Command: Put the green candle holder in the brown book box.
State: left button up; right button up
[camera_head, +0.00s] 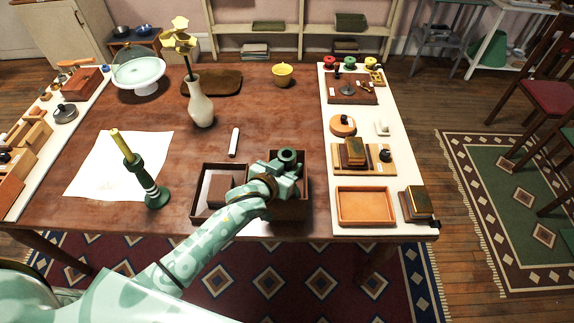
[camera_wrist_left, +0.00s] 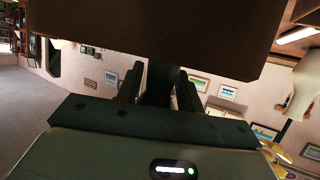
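The green candle holder (camera_head: 151,187) stands on the table at the left front, with a yellow candle leaning out to the upper left. A dark brown open box (camera_head: 291,212) is at the front middle, beside a shallow brown tray-like part (camera_head: 197,206) holding a brown block. I cannot tell if the two parts are joined. My left arm reaches over them; its fingertips are hidden in the head view. In the left wrist view my left gripper (camera_wrist_left: 158,88) has its fingers apart with something dark between, unclear if held. A large brown surface (camera_wrist_left: 150,25) fills that view's top. My right gripper is not in view.
A white sheet (camera_head: 105,165) lies behind and left of the candle holder. A vase (camera_head: 201,105) with a yellow flower, a cake stand (camera_head: 140,75) and a yellow cup (camera_head: 282,76) stand farther back. An orange tray (camera_head: 366,207) lies right. The table's centre is mostly clear.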

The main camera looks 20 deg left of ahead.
pick_arm(q)
jog(key=shift+o, duration=1.2)
jog(key=shift+s+r, duration=0.15)
jog(key=shift+r, duration=0.05)
jog(key=p+v, duration=0.3)
jog(key=v, duration=0.8)
jog(key=shift+s+a+r, duration=0.15)
jog(key=shift+s+r, duration=0.05)
jog(key=shift+s, duration=0.1)
jog(key=shift+f, duration=0.1)
